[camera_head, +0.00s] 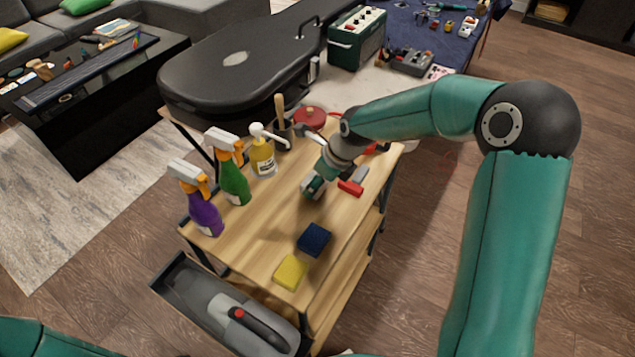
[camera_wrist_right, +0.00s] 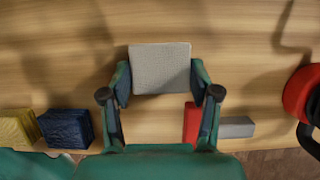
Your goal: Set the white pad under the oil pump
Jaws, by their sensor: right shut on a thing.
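The white pad (camera_wrist_right: 160,68), greyish and square, is between the fingers of my right gripper (camera_wrist_right: 160,88) in the right wrist view. The gripper is shut on it from two opposite sides. In the head view my right gripper (camera_head: 312,188) is low over the middle of the wooden cart top, and the pad is mostly hidden. I cannot tell whether the pad touches the wood. The oil pump (camera_head: 263,158), a yellow bottle with a white pump head, stands upright on the cart, left of and behind the gripper. My left gripper is out of view.
Green (camera_head: 234,180) and purple (camera_head: 204,213) spray bottles stand along the cart's left edge. Blue (camera_head: 314,239) and yellow (camera_head: 290,271) sponges lie at the front. A red block (camera_head: 350,188) and a grey block (camera_head: 361,174) lie right of the gripper. Bare wood lies before the pump.

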